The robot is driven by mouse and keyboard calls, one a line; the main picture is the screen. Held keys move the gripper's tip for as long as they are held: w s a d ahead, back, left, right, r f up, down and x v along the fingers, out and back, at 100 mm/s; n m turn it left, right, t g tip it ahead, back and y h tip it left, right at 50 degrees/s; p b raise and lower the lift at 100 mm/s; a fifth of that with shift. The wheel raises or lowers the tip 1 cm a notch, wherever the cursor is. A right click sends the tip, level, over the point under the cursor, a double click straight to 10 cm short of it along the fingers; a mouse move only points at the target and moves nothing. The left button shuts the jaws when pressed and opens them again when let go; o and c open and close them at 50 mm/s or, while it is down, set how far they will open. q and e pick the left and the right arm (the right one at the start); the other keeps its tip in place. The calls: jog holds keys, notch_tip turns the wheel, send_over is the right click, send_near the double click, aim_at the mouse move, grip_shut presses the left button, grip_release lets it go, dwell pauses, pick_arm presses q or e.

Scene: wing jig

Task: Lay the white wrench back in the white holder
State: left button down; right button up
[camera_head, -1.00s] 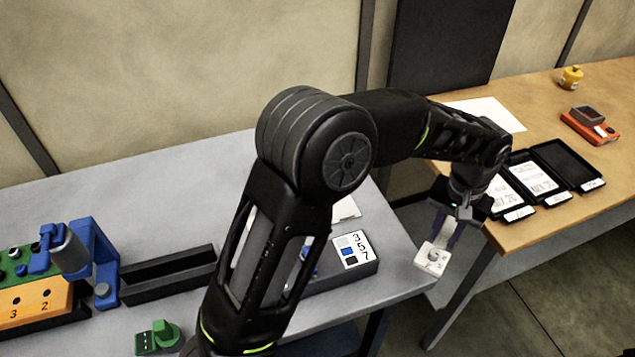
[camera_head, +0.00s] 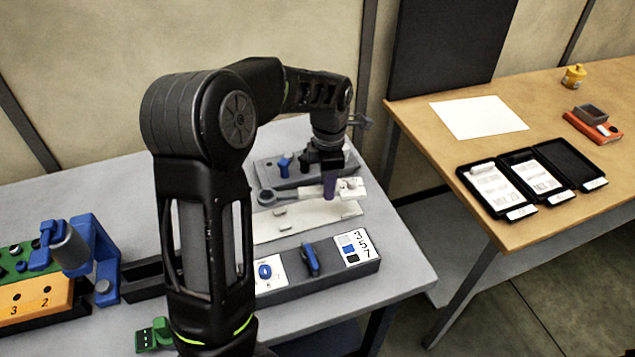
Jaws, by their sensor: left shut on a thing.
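My left gripper (camera_head: 331,190), with purple fingers, is shut on the white wrench (camera_head: 307,192). The wrench lies sideways in the picture, with a grey ring end (camera_head: 267,198) on the left and a white blocky end (camera_head: 352,188) on the right. A flat white plate (camera_head: 325,218), which looks like the white holder, lies on the grey table below the wrench, with small grey parts on it. The wrench appears over the plate's far edge; I cannot tell if they touch. My right gripper is not in view.
A dark grey tray with a blue handle and number card (camera_head: 345,272) is in front. A blue clamp (camera_head: 95,255) is at left. The wooden table (camera_head: 420,128) at right holds black cases (camera_head: 548,205).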

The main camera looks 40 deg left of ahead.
pick_arm(q)
jog(key=a+n, duration=0.1)
jog(key=s+a+n, duration=0.1)
jog(key=shift+a+n, duration=0.1)
jog(key=shift+n, duration=0.2)
jog(key=shift+f, duration=0.1)
notch_tip(320, 180, down, 5)
jog(key=b, duration=0.4)
jog(key=shift+f, duration=0.2)
jog(key=shift+w, duration=0.1)
dwell(0.4)
jog(key=shift+f, duration=0.1)
